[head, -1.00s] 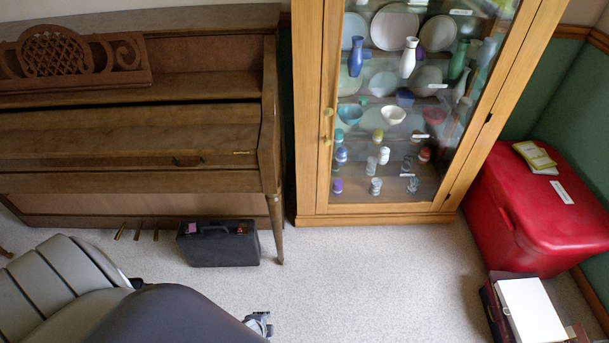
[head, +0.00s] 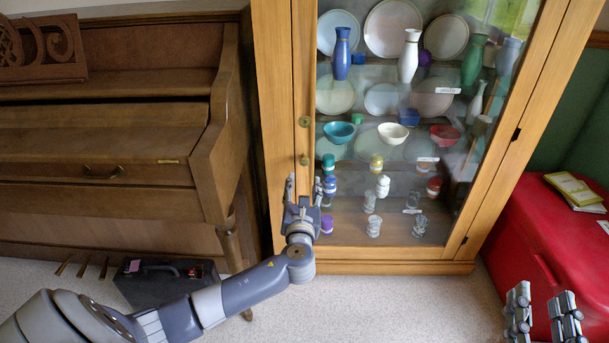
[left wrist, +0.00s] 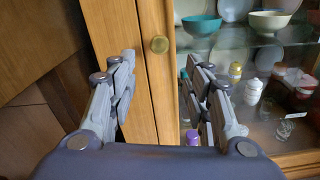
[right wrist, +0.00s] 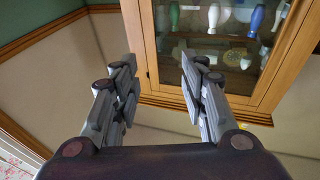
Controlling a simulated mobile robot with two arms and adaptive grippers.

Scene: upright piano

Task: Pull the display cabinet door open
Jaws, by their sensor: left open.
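The wooden display cabinet (head: 275,130) stands ahead, with its glass door (head: 455,150) shut. A round brass knob (head: 304,160) sits on the door's left frame, with a lock plate (head: 304,121) above it. My left gripper (head: 304,188) is open and empty just below the knob. In the left wrist view the knob (left wrist: 159,44) lies ahead, between the two fingers and beyond their tips, not touched. My right gripper (head: 541,305) is open and empty at the lower right, in front of the red chest; its wrist view shows the cabinet (right wrist: 225,50) beyond the spread fingers.
A brown upright piano (head: 100,145) stands left of the cabinet, with a black case (head: 165,283) on the floor before it. A red chest (head: 540,235) stands at the right. Vases, bowls and plates fill the shelves. Carpet (head: 400,305) in front is clear.

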